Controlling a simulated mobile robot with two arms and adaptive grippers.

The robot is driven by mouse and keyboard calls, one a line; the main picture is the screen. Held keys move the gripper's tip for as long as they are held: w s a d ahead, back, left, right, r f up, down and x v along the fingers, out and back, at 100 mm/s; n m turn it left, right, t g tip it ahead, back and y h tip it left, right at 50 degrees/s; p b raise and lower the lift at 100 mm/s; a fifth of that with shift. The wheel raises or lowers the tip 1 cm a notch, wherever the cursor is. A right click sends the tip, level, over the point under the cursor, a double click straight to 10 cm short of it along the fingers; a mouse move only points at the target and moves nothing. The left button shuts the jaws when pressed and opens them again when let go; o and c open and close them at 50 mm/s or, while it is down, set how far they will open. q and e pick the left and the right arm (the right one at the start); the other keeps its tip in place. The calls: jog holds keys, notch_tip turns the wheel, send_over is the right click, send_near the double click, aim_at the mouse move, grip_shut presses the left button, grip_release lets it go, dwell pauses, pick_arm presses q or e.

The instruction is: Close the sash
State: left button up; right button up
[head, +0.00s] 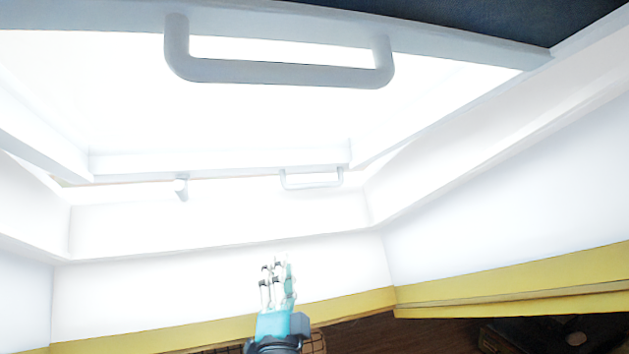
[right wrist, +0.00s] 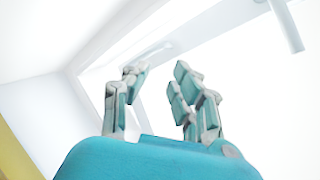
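The sash (head: 430,45) is a white-framed window panel that hangs tilted across the upper part of the head view, away from its frame (head: 220,222). A large white bar handle (head: 280,73) is on its near edge. A smaller white handle (head: 312,182) shows near the frame's lower edge; it also seems to show faintly in the right wrist view (right wrist: 152,55). My right gripper (head: 276,268), teal with grey jointed fingers, is raised below the frame, apart from both handles. In the right wrist view its fingers (right wrist: 160,85) are spread and empty. My left gripper is not in view.
White reveal walls (head: 510,215) with yellow lower trim (head: 520,287) surround the window. A small white peg (head: 181,188) sits left of the small handle. Dark floor and a dark object (head: 560,335) lie at lower right. The space between my right gripper and the sash looks free.

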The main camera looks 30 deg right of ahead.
jog(key=s+d+r+m+g+h, duration=0.2)
jog(key=d+r+m+g+h, duration=0.1)
jog(key=d+r+m+g, duration=0.35)
jog(key=m+t+y+p, duration=0.1)
jog(key=m+y+p, duration=0.1)
jog(key=y+p, duration=0.35)
send_near(314, 187)
jog(key=shift+n+h, duration=0.25)
jog(key=shift+h, duration=0.7)
jog(key=x, duration=0.7)
jog(key=p+x, duration=0.1)
jog(key=x, duration=0.2)
jog(key=shift+w+a+f, duration=0.15)
jog(key=shift+w+f, duration=0.1)
jog(key=shift+w, duration=0.3)
jog(key=shift+c, duration=0.3)
grip_shut()
jog(key=shift+f, duration=0.1)
